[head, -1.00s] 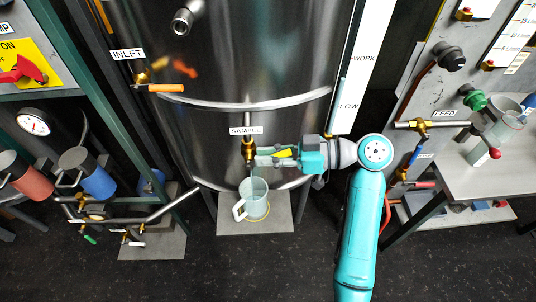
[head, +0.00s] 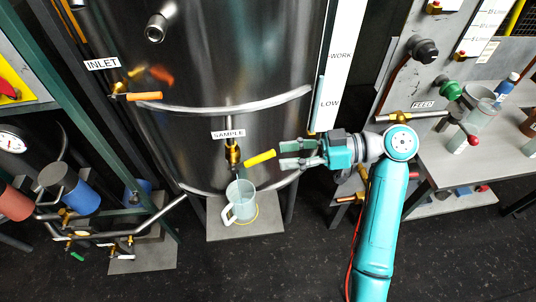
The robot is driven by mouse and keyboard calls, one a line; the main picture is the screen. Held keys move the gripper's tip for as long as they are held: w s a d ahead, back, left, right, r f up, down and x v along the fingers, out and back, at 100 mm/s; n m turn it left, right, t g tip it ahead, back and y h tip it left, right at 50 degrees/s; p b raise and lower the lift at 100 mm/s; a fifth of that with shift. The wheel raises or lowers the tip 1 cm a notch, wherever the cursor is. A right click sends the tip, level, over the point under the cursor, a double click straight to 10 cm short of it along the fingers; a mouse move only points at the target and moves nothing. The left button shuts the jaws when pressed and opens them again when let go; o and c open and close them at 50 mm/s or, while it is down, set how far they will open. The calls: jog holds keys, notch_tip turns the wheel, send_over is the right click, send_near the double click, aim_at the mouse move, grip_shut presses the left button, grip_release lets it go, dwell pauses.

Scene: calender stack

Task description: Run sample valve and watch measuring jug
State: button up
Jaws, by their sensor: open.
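The brass sample valve (head: 233,152) sits on the lower front of the steel tank under the SAMPLE label (head: 228,134). Its yellow lever (head: 260,158) points right and slightly up, away from the valve body. The clear measuring jug (head: 241,201) stands upright on a grey plate (head: 262,222) below the valve, with its handle to the left. I cannot make out a stream or a liquid level in it. My gripper (head: 281,155) is open, just right of the lever's tip, with its fingers pointing left. It holds nothing, and whether it touches the lever is unclear.
The steel tank (head: 200,70) fills the middle, with the orange-handled inlet valve (head: 143,96) at upper left. Pipes and a blue pump (head: 80,196) stand at lower left. A bench (head: 470,172) with the feed valve (head: 402,117) is at right. The dark floor in front is clear.

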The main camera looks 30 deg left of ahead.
jog(key=shift+v, duration=1.65)
dwell(6.3)
